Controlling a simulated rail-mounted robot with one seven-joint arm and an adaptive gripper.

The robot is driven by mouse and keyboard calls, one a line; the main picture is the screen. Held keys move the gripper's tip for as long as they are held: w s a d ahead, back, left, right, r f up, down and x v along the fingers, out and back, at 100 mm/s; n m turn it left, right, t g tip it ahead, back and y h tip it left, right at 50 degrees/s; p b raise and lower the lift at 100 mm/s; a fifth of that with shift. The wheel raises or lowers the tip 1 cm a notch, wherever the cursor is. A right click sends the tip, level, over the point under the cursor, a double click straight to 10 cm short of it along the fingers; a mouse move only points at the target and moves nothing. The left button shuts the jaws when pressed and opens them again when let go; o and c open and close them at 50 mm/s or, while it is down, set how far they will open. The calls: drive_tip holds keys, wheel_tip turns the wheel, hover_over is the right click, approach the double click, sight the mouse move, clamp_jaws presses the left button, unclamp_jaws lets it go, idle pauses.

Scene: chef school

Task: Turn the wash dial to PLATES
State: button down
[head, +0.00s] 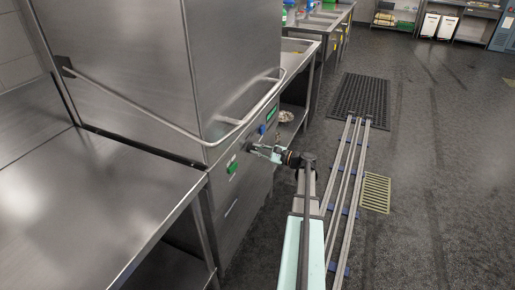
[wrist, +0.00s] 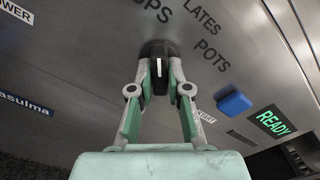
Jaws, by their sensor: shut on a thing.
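The wash dial (wrist: 158,49) is a dark round knob with a white mark on the steel front panel. In the wrist view, the labels PLATES (wrist: 203,17) and POTS (wrist: 212,55) lie up and to the right of it, and a partly cut-off label ending in "PS" (wrist: 158,10) lies above it. I cannot tell exactly which label the mark points at. My gripper (wrist: 158,76) is shut on the dial, one green-and-grey finger on each side. In the head view my gripper (head: 263,151) reaches the machine's front panel from the right; the dial is mostly hidden there.
A blue button (wrist: 234,103) sits right of the dial by a START label, with a green READY display (wrist: 271,122) beyond. A green switch (head: 231,164) is left of the dial. The door's bar handle (head: 215,141) runs above the panel. A steel table (head: 85,205) stands left.

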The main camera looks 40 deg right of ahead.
drive_tip(key=m+p, duration=0.4)
drive_tip(key=shift+r, duration=0.2)
drive_tip(key=shift+f+m+p, duration=0.15)
drive_tip(key=shift+m+p, duration=1.2)
drive_tip(key=shift+m, duration=0.45)
drive_tip(key=c, duration=1.1)
unclamp_jaws()
drive_tip(key=shift+s, duration=0.1)
drive_tip(key=v, duration=1.1)
drive_tip(key=shift+s+d, duration=0.1)
drive_tip(key=shift+s, duration=0.3)
